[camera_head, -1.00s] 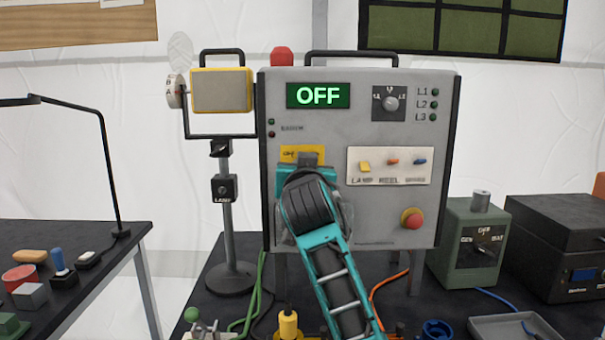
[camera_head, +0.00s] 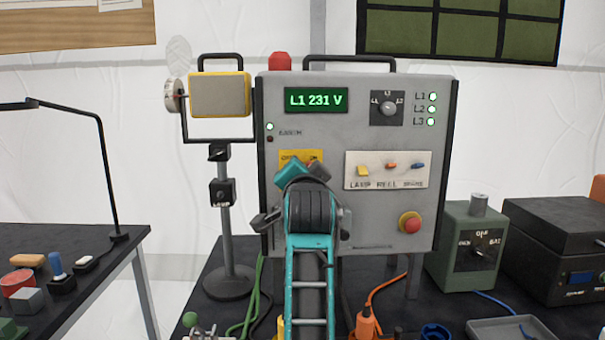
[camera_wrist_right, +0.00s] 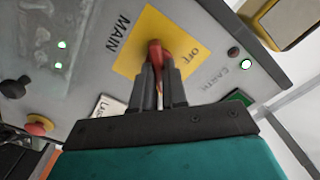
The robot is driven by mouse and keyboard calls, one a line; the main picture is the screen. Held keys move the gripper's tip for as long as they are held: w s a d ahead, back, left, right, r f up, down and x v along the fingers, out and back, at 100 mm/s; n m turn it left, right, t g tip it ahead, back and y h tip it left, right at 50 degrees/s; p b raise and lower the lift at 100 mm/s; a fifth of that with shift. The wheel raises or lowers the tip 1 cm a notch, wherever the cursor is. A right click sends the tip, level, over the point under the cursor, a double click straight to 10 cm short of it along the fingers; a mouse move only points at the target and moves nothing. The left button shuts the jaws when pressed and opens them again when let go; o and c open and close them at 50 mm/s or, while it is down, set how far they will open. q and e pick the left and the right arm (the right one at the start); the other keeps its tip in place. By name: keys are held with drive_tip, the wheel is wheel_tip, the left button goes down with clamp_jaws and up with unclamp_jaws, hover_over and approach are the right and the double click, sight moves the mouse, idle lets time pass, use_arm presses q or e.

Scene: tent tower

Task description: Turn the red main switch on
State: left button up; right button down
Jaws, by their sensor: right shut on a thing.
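The red main switch (camera_wrist_right: 155,48) sits on a yellow plate (camera_wrist_right: 131,45) marked MAIN and OFF in the right wrist view. My right gripper (camera_wrist_right: 158,80) is shut on its red handle. In the head view the yellow plate (camera_head: 287,157) shows above my right gripper (camera_head: 303,172), which hides most of the switch. The grey control panel (camera_head: 350,225) has a green display (camera_head: 316,99) reading L1 231 V. The lamps L1, L2 and L3 (camera_head: 432,109) are lit. My left gripper is not in view.
A red emergency button (camera_head: 410,222) and a white plate with small switches (camera_head: 388,183) are right of my gripper on the panel. A work lamp on a stand (camera_head: 221,96) is left of the panel. A green box (camera_head: 468,250) stands to the right.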

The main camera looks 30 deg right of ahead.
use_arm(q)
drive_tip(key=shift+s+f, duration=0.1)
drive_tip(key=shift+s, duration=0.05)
use_arm(e)
drive_tip(key=shift+r, duration=0.1)
drive_tip(key=c, duration=1.2)
unclamp_jaws()
drive_tip(key=shift+o, duration=0.2)
